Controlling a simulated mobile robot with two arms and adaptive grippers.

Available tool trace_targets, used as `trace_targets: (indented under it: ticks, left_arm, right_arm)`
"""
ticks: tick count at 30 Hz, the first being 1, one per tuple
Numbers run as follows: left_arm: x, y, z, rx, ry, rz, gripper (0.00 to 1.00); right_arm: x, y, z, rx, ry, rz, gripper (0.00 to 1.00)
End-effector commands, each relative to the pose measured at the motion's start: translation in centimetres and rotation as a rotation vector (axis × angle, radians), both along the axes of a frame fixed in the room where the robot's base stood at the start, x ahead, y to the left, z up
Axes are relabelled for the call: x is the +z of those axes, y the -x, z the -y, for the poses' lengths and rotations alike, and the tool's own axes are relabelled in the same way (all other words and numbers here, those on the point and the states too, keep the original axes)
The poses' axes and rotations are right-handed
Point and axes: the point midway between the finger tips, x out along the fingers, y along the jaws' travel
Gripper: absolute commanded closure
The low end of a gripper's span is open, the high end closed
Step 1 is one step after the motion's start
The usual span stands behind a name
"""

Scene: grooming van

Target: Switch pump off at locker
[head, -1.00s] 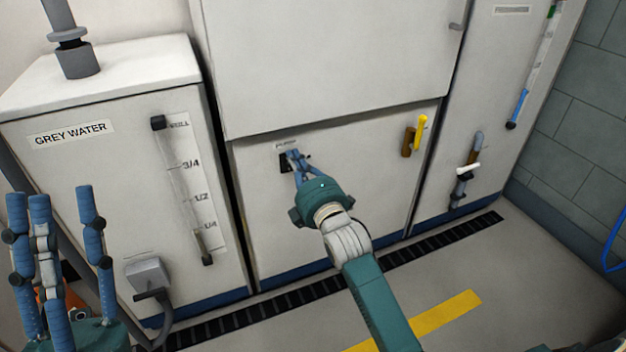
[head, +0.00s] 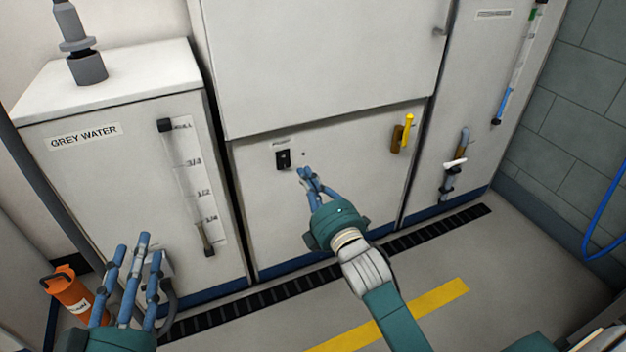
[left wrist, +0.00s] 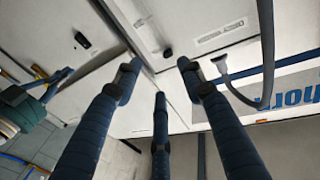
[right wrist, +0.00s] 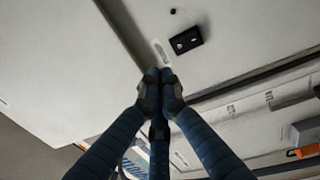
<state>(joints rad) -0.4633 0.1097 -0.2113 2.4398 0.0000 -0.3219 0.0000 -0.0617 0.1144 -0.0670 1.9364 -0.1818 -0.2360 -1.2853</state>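The pump switch (head: 283,159) is a small black plate on the white locker front (head: 350,165), under a small label. My left gripper (head: 138,243) is low at the left, fingers spread and empty.
The grey water tank (head: 85,175) stands left, with a level gauge (head: 190,185). A yellow-handled valve (head: 403,134) and a white-handled valve (head: 453,167) are at right. An orange canister (head: 70,293) stands by my left gripper. A floor grate (head: 270,302) runs before the locker.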

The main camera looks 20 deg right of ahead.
Motion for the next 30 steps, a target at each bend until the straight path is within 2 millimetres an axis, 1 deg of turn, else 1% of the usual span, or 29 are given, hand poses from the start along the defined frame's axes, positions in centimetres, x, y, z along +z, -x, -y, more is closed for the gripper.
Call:
trace_targets:
  ticks: [1,3,6,9,14,26,28,30]
  left_arm:
    - [-0.8,0.0,-0.1,0.003,-0.012,-0.045,0.60]
    - [-2.1,0.1,-0.3,0.006,-0.025,-0.098,0.60]
    - [-3.6,0.3,-0.5,0.010,-0.040,-0.156,0.60]
    - [-4.5,0.4,-0.7,0.013,-0.050,-0.193,0.60]
    - [-5.0,0.5,-0.8,0.014,-0.055,-0.212,0.60]
    - [-5.0,0.5,-0.8,0.013,-0.054,-0.210,0.60]
    - [-5.0,0.5,-0.8,0.013,-0.054,-0.210,0.60]
    - [-4.9,0.5,-0.8,0.013,-0.054,-0.210,0.60]
  right_arm:
    - [0.2,0.7,0.0,0.000,0.001,-0.002,1.00]
    - [0.3,1.6,0.1,0.000,0.001,-0.002,1.00]
    - [0.3,2.4,0.1,0.000,0.001,-0.002,1.00]
    - [0.4,2.9,0.1,0.000,0.001,0.000,1.00]
    - [0.4,3.2,0.1,0.000,0.001,0.000,1.00]
    - [0.4,3.2,0.1,0.000,0.000,0.000,1.00]
    - [0.4,3.4,0.0,0.003,-0.019,-0.004,1.00]
    - [0.3,3.9,-0.4,0.013,-0.086,-0.016,1.00]
